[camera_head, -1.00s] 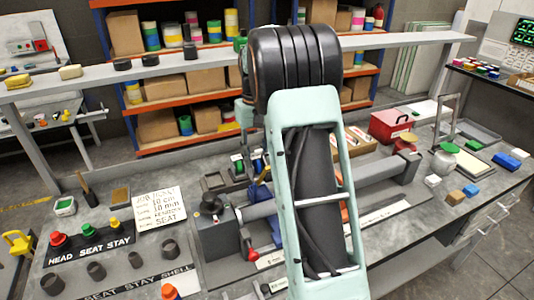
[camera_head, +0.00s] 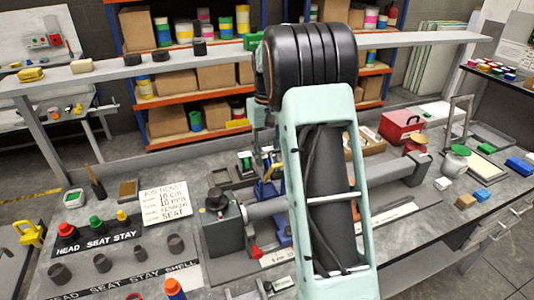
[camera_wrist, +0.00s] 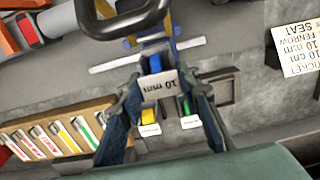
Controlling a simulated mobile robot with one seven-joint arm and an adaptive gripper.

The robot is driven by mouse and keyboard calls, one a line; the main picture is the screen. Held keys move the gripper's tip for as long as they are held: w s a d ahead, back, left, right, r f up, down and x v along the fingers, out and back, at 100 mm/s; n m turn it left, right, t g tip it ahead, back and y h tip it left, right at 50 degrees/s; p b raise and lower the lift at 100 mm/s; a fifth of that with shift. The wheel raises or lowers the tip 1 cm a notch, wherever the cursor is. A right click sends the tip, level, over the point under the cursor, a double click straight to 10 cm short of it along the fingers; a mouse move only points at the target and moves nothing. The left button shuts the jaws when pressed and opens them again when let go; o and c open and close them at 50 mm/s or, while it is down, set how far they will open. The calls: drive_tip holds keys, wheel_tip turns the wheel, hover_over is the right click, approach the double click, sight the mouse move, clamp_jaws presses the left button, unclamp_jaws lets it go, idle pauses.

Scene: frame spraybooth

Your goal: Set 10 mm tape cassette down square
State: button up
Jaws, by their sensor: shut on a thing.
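My gripper (camera_wrist: 165,95) is shut on the 10 mm tape cassette (camera_wrist: 159,86), with a finger on each side of it. The cassette has a white "10 mm" label, upside down in the wrist view, and a blue part above it. Just below it in the wrist view are a yellow-topped cassette (camera_wrist: 150,128) and a green-topped cassette (camera_wrist: 186,108). Whether the held cassette touches the surface under it cannot be told. In the head view my arm largely hides the gripper and its cassette.
A job ticket (camera_head: 164,202) lies on the bench left of a grey roller fixture (camera_head: 228,232). A wooden box of coloured packets (camera_wrist: 62,130) is at the left in the wrist view. An empty dark tray (camera_wrist: 219,92) lies right of the cassettes. A red box (camera_head: 400,126) stands farther back.

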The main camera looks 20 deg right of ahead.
drive_tip(key=shift+f+b, duration=1.4)
drive_tip(key=shift+f, duration=1.45)
drive_tip(key=shift+f, duration=0.75)
drive_tip(key=o, duration=1.9)
drive_tip(key=shift+r+p, duration=2.3)
drive_tip(key=shift+r, duration=0.75)
